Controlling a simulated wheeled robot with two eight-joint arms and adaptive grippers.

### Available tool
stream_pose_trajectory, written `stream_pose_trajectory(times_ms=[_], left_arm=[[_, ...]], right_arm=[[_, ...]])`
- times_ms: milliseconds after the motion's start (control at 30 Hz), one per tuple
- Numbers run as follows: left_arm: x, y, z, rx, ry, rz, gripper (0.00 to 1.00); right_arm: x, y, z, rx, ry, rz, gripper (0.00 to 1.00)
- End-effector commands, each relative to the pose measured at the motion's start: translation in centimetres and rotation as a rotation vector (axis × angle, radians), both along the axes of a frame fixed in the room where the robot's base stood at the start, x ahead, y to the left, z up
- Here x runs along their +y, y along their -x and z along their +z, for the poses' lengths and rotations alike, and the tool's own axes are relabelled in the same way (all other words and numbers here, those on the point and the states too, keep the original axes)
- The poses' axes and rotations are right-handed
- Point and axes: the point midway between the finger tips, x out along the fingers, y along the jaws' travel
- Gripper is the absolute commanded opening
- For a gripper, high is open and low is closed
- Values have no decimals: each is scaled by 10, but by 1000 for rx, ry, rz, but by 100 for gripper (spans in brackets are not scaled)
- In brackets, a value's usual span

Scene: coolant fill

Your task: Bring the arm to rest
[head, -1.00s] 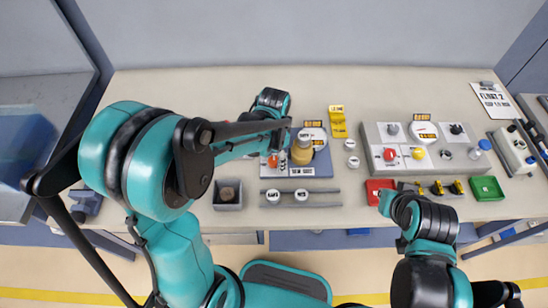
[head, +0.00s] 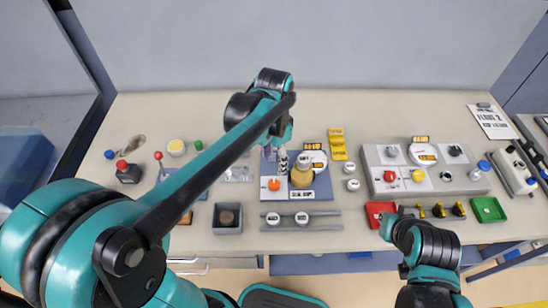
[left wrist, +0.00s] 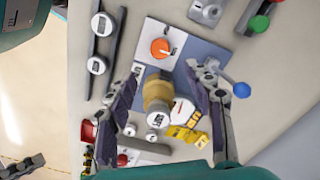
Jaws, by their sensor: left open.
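My left arm crosses the head view from the lower left. Its gripper (head: 284,160) points down over the blue-grey panel (head: 322,186), beside the tan bottle-like part with a white cap (head: 302,172). In the left wrist view the two dark fingers of the left gripper (left wrist: 164,68) stand apart on either side of the tan part (left wrist: 157,90). Whether they touch it I cannot tell. An orange knob (left wrist: 160,48) lies just beyond the fingertips. My right arm is at the lower right of the head view; its fingers do not show clearly.
A grey control box (head: 425,178) with red and yellow buttons stands right of the panel. Red (head: 380,213) and green (head: 488,209) trays lie near the front edge. A small grey bin (head: 228,218) stands left of the panel. The back of the table (head: 380,110) is clear.

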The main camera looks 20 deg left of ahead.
Motion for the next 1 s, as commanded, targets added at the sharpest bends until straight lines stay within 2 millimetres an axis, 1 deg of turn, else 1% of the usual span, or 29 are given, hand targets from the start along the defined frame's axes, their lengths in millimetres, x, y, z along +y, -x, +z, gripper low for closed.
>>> stream_pose_trajectory(times_ms=[467, 567, 667, 800, 1000], left_arm=[[0, 0, 0, 0, 0, 0, 53], [2, 3, 1, -14, 1, 16, 53], [7, 14, 5, -63, 9, 75, 53], [19, 41, 9, -198, 38, 233, 53], [36, 78, 4, -414, 119, 487, 53]], right_arm=[[0, 0, 0, 0, 0, 0, 0], [0, 0, 0, 0, 0, 0, 0], [0, 0, -1, 0, 0, 0, 0], [0, 0, -4, 0, 0, 0, 0], [0, 0, -7, 0, 0, 0, 0]])
